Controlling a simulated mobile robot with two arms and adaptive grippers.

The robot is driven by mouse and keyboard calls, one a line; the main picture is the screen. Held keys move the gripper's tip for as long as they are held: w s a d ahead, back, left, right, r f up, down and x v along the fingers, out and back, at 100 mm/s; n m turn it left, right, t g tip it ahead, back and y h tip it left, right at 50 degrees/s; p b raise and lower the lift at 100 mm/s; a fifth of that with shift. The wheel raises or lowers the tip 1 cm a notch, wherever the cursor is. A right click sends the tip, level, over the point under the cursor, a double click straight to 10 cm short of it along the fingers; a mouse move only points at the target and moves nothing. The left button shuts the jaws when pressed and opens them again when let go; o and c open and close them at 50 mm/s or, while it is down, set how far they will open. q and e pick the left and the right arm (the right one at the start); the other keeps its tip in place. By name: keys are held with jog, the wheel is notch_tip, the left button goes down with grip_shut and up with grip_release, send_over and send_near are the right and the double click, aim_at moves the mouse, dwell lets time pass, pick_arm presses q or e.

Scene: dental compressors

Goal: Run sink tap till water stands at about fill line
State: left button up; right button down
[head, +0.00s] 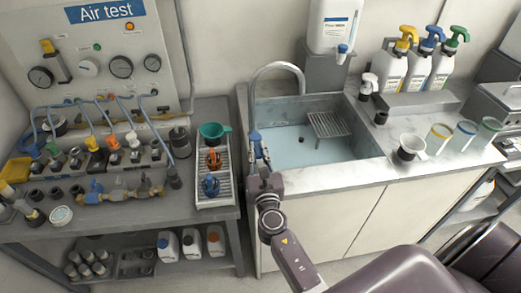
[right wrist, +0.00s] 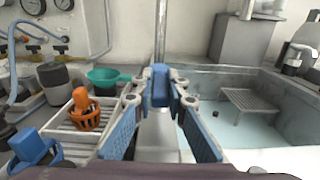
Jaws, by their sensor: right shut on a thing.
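The sink (head: 368,140) is set in the counter, and its pale blue inside also shows in the right wrist view (right wrist: 205,145). I cannot tell how deep any water is, and I make out no fill line. The curved grey tap spout (head: 277,66) rises at the sink's back left corner. My right gripper (head: 257,152) is at the sink's left edge. In the right wrist view its fingers (right wrist: 160,90) are shut on a blue tap handle (right wrist: 159,78). I see no clear stream from the spout. My left gripper is out of view.
A wire rack (head: 328,125) stands in the sink. Pump bottles (head: 392,72) stand behind right. A white cup (head: 411,147) and several beakers (head: 438,138) stand on the right counter.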

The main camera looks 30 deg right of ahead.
jog(key=c, duration=1.9)
grip_release()
jog(key=shift+c, duration=0.2)
jog(key=v, duration=1.2)
